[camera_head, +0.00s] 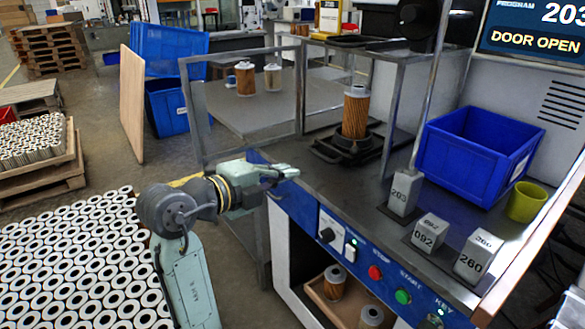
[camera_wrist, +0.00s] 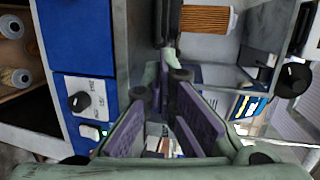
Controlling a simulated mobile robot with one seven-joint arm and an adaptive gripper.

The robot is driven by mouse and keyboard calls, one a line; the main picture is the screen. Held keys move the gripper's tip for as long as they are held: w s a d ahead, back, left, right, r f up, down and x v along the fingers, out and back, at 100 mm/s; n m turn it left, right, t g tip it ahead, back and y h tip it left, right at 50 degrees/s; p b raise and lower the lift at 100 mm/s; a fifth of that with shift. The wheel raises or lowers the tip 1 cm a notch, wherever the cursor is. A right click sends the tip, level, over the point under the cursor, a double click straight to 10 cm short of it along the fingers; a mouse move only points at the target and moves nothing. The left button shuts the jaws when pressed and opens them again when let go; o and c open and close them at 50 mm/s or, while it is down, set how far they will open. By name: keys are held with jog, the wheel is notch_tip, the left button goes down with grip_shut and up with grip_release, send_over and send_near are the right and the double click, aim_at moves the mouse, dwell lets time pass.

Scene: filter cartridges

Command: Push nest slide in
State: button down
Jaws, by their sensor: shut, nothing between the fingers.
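The nest slide (camera_head: 334,152) is a dark flat plate with a round black holder on the grey bench top, inside the open machine frame. An orange pleated filter cartridge (camera_head: 355,112) with a pale cap stands upright in it. The cartridge also shows at the top of the wrist view (camera_wrist: 205,19). My gripper (camera_head: 285,171) is at the bench's front left edge, to the left of and nearer than the slide, apart from the cartridge. Its fingers (camera_wrist: 164,84) are shut with nothing between them. Whether the fingertips touch the slide or bench cannot be told.
The display (camera_head: 540,30) reads DOOR OPEN. Blocks marked 203 (camera_head: 404,192), 092 (camera_head: 429,233) and 260 (camera_head: 479,258) stand at right, by a blue bin (camera_head: 474,148) and a green cup (camera_head: 526,202). Metal posts (camera_head: 300,88) frame the slide. Buttons line the front panel (camera_head: 310,207).

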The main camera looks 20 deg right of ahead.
aim_at(329, 160)
jog(key=p+x, duration=0.2)
jog(key=x, duration=1)
jog(key=shift+w+d+f+p, duration=0.1)
jog(key=shift+w+d+p, duration=0.1)
jog(key=shift+p, duration=0.15)
jog(key=w+d, duration=0.1)
jog(key=d, duration=0.2)
jog(key=w+d+b, duration=0.1)
jog(key=d, duration=0.1)
jog(key=w+d+b, duration=0.1)
jog(key=d, duration=0.2)
jog(key=shift+w+d, duration=0.1)
jog(key=shift+d, duration=0.25)
jog(key=shift+a, duration=0.1)
